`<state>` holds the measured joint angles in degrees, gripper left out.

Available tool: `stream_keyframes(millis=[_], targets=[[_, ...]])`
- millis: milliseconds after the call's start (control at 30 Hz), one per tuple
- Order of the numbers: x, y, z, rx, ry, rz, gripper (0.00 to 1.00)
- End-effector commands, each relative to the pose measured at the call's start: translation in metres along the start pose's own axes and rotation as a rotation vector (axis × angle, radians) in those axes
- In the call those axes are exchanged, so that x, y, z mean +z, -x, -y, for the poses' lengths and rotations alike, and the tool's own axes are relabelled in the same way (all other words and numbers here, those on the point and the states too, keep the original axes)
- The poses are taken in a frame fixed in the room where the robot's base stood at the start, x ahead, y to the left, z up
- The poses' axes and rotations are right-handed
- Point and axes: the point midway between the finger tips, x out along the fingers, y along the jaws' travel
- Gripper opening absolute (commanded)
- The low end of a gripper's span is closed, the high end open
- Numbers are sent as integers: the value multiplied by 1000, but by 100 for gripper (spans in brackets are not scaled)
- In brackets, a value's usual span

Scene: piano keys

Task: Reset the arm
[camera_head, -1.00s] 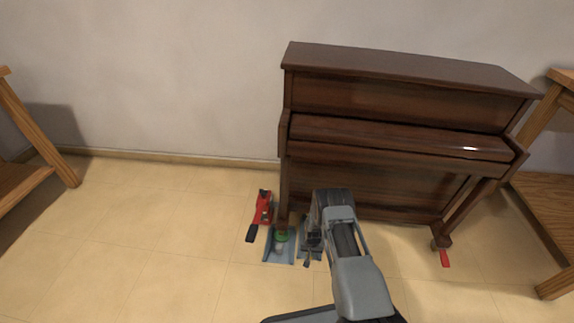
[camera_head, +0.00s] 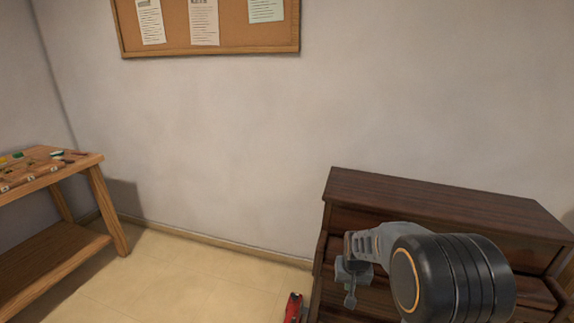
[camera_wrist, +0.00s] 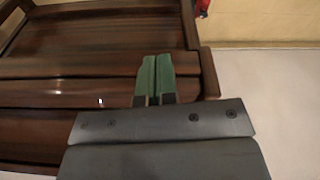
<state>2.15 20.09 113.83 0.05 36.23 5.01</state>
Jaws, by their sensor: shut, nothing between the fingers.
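My gripper (camera_wrist: 156,78) shows in the wrist view with its two green fingers side by side, shut and empty. The dark brown upright piano (camera_head: 430,200) stands against the wall at the right of the head view. In the wrist view the piano (camera_wrist: 90,65) lies beyond my fingers, apparently upside down in that picture. My raised arm covers part of the piano's front in the head view. The piano's lower part is out of the head view, and no keys show.
A red tool (camera_head: 293,308) is on the floor by the piano's left side, partly cut off. A wooden workbench (camera_head: 95,160) with small items stands at the left. A cork board (camera_head: 250,38) hangs on the wall.

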Motion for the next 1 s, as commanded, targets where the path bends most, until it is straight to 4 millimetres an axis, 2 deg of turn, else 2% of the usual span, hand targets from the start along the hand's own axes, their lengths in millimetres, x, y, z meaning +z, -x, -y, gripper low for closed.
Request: stream_keyframes(millis=[33, 100, 200, 300, 400, 500, 600, 800, 1000], targets=[[5, 60, 2, -3, 13, -23, 0], [20, 114, 3, -6, 30, -42, 0], [46, 179, 4, -10, 56, -66, 0], [73, 231, 3, -14, 77, -90, 0], [97, 269, 2, -17, 97, -109, 0], [117, 294, 1, -19, 112, -123, 0], [131, 310, 1, -20, 123, -134, 0], [145, 320, 0, -22, 134, -142, 0], [146, 319, -1, -22, 134, -143, 0]])
